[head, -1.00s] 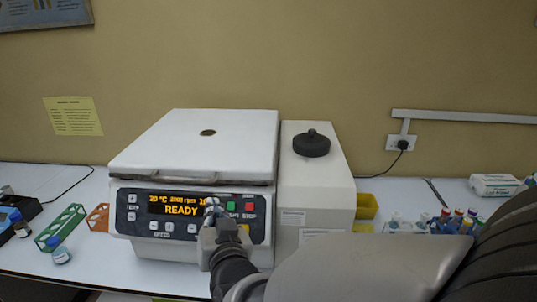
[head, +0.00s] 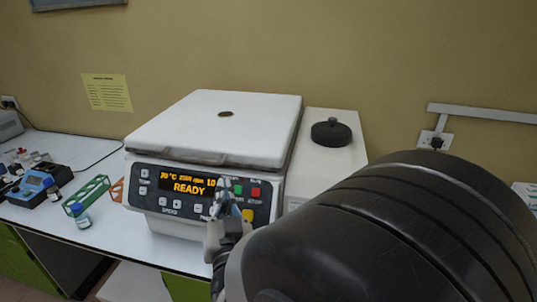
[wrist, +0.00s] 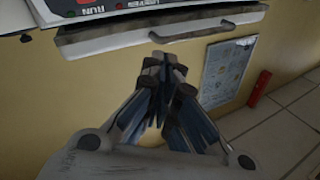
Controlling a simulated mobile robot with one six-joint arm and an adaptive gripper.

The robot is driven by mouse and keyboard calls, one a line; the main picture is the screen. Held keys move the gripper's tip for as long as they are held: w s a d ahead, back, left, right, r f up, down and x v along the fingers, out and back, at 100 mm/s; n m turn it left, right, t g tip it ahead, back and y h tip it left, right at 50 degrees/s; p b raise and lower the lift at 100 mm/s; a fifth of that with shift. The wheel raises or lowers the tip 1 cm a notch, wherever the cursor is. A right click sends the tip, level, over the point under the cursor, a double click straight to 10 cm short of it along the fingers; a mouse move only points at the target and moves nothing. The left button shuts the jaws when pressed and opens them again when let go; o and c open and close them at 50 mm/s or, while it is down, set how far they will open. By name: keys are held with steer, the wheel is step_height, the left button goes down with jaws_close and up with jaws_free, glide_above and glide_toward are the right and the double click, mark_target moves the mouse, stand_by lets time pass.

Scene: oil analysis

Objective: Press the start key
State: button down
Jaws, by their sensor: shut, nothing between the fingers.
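The white centrifuge (head: 215,125) stands on the bench with its lid closed. Its dark front panel (head: 150,199) has an amber display (head: 187,183) reading READY. The green key (head: 238,189), which I take as the start key, is beside a red key (head: 255,192) with a yellow key (head: 248,215) below. My gripper (head: 223,186) is shut and empty, in front of the panel just left of the green key in the head view. I cannot tell whether it touches the panel. The wrist view shows the shut fingertips (wrist: 165,66) and a panel edge (wrist: 100,6) with RUN lettering.
A grey-white box with a black knob (head: 331,132) stands right of the centrifuge. A green rack (head: 86,195), a small bottle (head: 82,215) and a blue device (head: 36,184) are on the left. My arm covers the right bench.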

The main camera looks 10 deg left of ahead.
mark_target(235, 191)
steer(key=shift+w+d+f+b, duration=0.1)
steer(key=shift+w+f+b, duration=0.35)
steer(key=shift+w+f, duration=0.5)
steer(key=shift+w+d+f+b, duration=0.1)
steer(key=shift+w+f+b, duration=0.4)
steer(key=shift+w, duration=0.8)
steer(key=shift+w+d+f+b, duration=0.1)
steer(key=shift+w+f+b, duration=0.3)
steer(key=shift+w+f, duration=0.55)
steer(key=shift+w+r, duration=0.15)
steer(key=shift+r, duration=0.1)
steer(key=shift+w+f, duration=0.1)
steer(key=shift+f, duration=0.05)
steer(key=shift+w+f+b, duration=0.15)
steer(key=shift+w+b, duration=0.1)
steer(key=shift+b, duration=0.45)
steer(key=shift+w+d+f+b, duration=0.15)
steer(key=shift+w+b, duration=0.15)
steer(key=shift+b, duration=0.15)
steer(key=shift+s, duration=0.1)
steer(key=shift+s+r, duration=0.4)
steer(key=shift+s, duration=0.15)
